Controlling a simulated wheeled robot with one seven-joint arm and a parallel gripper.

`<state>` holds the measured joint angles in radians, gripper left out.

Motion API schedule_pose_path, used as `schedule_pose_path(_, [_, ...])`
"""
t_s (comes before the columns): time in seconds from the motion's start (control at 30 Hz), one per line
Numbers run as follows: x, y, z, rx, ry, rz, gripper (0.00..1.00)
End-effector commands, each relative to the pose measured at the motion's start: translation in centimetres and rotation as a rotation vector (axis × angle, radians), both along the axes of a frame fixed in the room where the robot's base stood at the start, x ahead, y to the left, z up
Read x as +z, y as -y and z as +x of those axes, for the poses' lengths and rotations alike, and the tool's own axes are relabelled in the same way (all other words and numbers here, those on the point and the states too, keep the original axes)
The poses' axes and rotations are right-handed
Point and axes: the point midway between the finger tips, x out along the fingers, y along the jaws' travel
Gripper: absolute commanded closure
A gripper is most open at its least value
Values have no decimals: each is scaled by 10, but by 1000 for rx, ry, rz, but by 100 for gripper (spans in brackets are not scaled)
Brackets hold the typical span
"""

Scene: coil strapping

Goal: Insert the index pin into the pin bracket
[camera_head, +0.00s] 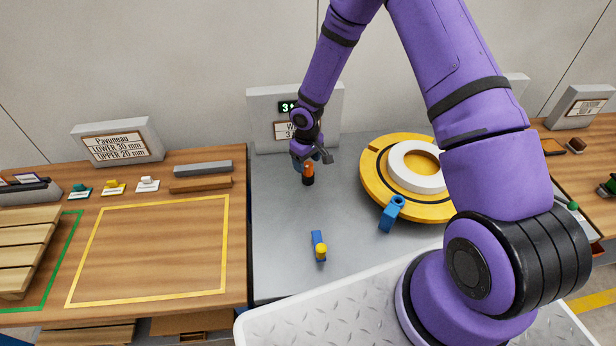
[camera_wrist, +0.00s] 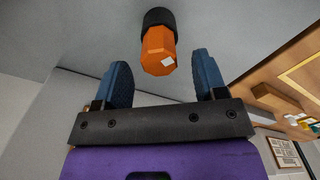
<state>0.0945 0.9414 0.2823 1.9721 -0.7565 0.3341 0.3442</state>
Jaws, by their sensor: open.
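An orange and black cylinder (camera_head: 308,172) stands upright on the grey table, orange end up. It also shows in the wrist view (camera_wrist: 158,48), just beyond the fingertips and roughly between them. My gripper (camera_head: 312,158) is open and empty at this cylinder's top, with its two blue fingers (camera_wrist: 162,75) apart. A blue bracket (camera_head: 391,214) with a round opening on top stands at the front edge of the yellow turntable (camera_head: 440,211). A small blue piece with a yellow knob (camera_head: 320,249) is nearer the table front. I cannot tell for certain which piece is the index pin.
A white ring (camera_head: 402,168) lies on the turntable, partly hidden by my arm. A sign block (camera_head: 262,125) stands behind the cylinder. The left wooden table (camera_head: 150,250) has a yellow outlined area that is clear. The grey table's left part is mostly free.

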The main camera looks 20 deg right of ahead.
Motion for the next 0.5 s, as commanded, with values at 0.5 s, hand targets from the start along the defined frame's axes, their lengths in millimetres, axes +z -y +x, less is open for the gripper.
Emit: schedule_pose_path(0.5, [-29,0,-1,0,0,-1,37])
